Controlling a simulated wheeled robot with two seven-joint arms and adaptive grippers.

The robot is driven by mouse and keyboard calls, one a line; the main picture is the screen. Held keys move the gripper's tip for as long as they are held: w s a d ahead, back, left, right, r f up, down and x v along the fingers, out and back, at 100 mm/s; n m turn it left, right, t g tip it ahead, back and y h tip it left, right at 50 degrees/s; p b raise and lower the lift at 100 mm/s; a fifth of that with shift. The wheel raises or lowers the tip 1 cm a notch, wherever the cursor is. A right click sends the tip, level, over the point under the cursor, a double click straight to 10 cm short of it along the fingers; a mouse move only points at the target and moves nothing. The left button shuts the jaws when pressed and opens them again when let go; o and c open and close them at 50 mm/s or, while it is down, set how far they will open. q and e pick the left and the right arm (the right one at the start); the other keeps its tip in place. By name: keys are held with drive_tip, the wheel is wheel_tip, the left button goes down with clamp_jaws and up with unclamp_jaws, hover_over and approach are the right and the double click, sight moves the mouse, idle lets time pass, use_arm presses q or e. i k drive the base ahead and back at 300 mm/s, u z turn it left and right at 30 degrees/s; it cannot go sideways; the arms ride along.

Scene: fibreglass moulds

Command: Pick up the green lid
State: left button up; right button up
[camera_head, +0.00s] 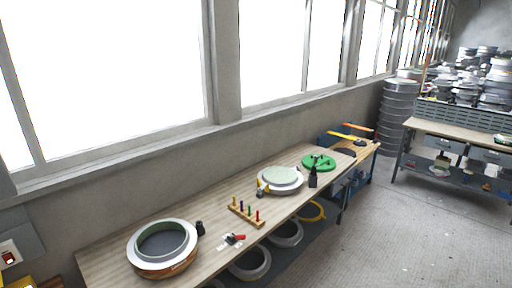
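The green lid (319,162) lies on the far part of the long wooden workbench (207,212). It is a round, bright green disc with a dark fitting on or near its middle. A dark bottle-like object (313,176) stands just in front of it and hides a little of its near edge. Neither of my grippers shows in the head view.
A white round mould with a pale green top (281,180) sits left of the lid. A peg rack (246,212) and a large ring mould (162,247) stand nearer. Rings lie on the lower shelf. Open floor (400,230) lies right of the bench.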

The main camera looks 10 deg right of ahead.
sight(307, 162)
drive_tip(key=z, duration=0.95)
drive_tip(key=i, duration=1.25)
drive_tip(key=z, duration=1.1)
drive_tip(key=i, duration=3.3)
drive_tip(key=u, duration=1.6)
drive_tip(key=i, duration=0.9)
drive_tip(key=u, duration=1)
